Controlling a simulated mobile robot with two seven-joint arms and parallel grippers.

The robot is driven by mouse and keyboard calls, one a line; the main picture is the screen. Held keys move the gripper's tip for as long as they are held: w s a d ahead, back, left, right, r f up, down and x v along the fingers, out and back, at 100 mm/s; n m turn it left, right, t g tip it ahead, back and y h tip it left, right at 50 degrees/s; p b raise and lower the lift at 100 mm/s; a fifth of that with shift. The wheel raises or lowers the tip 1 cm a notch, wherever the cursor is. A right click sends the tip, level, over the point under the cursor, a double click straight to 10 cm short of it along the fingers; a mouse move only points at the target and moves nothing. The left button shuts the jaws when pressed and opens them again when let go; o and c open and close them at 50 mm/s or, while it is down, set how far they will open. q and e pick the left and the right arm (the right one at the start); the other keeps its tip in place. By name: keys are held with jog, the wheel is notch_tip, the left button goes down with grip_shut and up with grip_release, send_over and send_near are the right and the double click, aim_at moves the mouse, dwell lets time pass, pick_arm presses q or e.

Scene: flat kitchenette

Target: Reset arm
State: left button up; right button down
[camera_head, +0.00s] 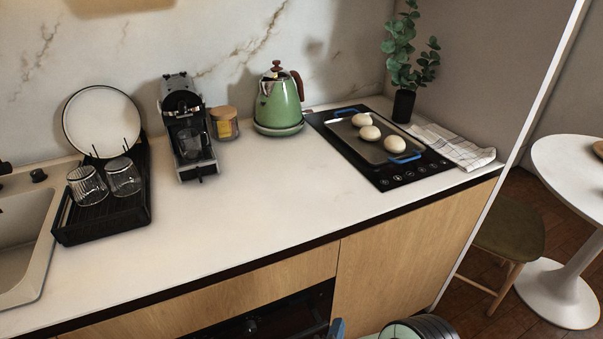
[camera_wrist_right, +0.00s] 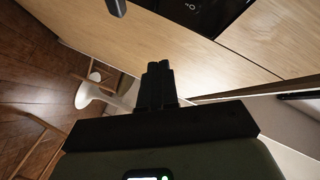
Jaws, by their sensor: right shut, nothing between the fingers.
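My right gripper shows in the right wrist view (camera_wrist_right: 158,72), with its dark fingers together and nothing between them. It points toward the wooden cabinet fronts (camera_wrist_right: 175,35) and is clear of the counter top. In the head view, only a rounded green and black part of my right arm (camera_head: 418,330) shows at the bottom edge, in front of the counter; its fingertips cannot be made out there. My left gripper is not in view.
The white counter (camera_head: 255,205) has free room in its middle. On it stand a dish rack (camera_head: 105,222), coffee machine (camera_head: 188,130), jar (camera_head: 224,124), green kettle (camera_head: 279,103), and a hob (camera_head: 425,168) with a tray of buns (camera_head: 370,133). A chair (camera_head: 508,232) and round table (camera_head: 570,170) stand right.

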jog(key=s+d+f+n+g+y, duration=0.2)
jog(key=s+f+n+g+y, duration=0.4)
jog(key=f, duration=0.5)
jog(key=s+d+f+n+g+y, duration=0.1)
jog(key=s+f+n+g, duration=0.3)
jog(key=s+f, duration=0.6)
jog(key=s+f+n+g+y, duration=0.2)
jog(key=s+f+g, duration=0.1)
jog(key=s, duration=0.4)
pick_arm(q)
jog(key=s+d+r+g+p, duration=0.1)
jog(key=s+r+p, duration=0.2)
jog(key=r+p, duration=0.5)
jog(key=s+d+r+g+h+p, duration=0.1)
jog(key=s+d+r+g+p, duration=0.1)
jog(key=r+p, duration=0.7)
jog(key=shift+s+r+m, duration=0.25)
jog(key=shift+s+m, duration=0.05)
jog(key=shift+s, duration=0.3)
pick_arm(e)
jog(key=s+a+r+g, duration=0.1)
jog(key=s+r, duration=0.1)
jog(key=r, duration=0.6)
jog(key=s+a+r+g, duration=0.1)
jog(key=s+r, duration=0.1)
jog(key=r, duration=0.7)
jog(key=shift+a+r+y, duration=0.15)
jog(key=shift+a+y, duration=0.25)
jog(key=shift+s, duration=0.1)
